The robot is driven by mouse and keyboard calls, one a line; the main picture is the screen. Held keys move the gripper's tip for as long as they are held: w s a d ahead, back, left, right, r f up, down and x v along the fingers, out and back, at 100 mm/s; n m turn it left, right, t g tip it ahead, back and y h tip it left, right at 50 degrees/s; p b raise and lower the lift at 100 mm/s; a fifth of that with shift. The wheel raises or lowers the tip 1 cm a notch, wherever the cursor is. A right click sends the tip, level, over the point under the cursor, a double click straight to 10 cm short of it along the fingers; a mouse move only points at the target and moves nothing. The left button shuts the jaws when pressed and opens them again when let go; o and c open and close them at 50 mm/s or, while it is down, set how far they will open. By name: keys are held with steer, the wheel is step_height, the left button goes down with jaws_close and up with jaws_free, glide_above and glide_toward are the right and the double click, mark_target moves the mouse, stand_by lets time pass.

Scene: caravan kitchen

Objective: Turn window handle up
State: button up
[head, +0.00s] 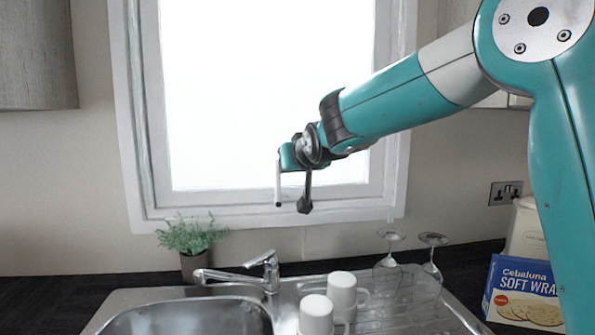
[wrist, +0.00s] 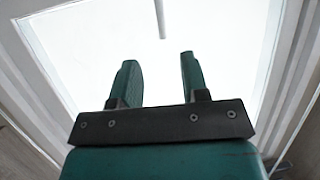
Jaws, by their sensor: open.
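The window handle (head: 278,183) is a thin pale bar with a dark lower end. In the head view it hangs straight down against the bright window, just at the left end of my gripper (head: 286,158), which hides its upper part. In the wrist view the handle (wrist: 160,18) comes down from the top edge, and its end lies just beyond the gap between my two teal fingers (wrist: 157,62). My fingers are apart with nothing between them. Whether a finger touches the handle cannot be told.
The white window frame (head: 138,130) surrounds the bright pane (head: 250,80). Below stand a potted plant (head: 193,245), a tap (head: 262,268), a sink (head: 190,318), two white mugs (head: 342,290) and upturned glasses (head: 390,240). A wrap box (head: 523,292) is at right.

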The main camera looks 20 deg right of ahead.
steer(key=shift+v, duration=1.35)
steer(key=s+a+f+n+g+y, duration=0.1)
steer(key=s+a+f+g, duration=0.3)
steer(key=s, duration=0.8)
steer(key=s+a+f+n+g+y, duration=0.2)
steer(key=s+a+f+n+g, duration=0.1)
steer(key=s, duration=0.9)
steer(key=s+a+f+n+g+y, duration=0.2)
steer(key=s+a+f+n+g, duration=0.2)
steer(key=s+f, duration=0.5)
steer(key=s+g, duration=0.2)
steer(key=s, duration=0.1)
steer(key=shift+s+a, duration=0.25)
steer(key=shift+a, duration=0.1)
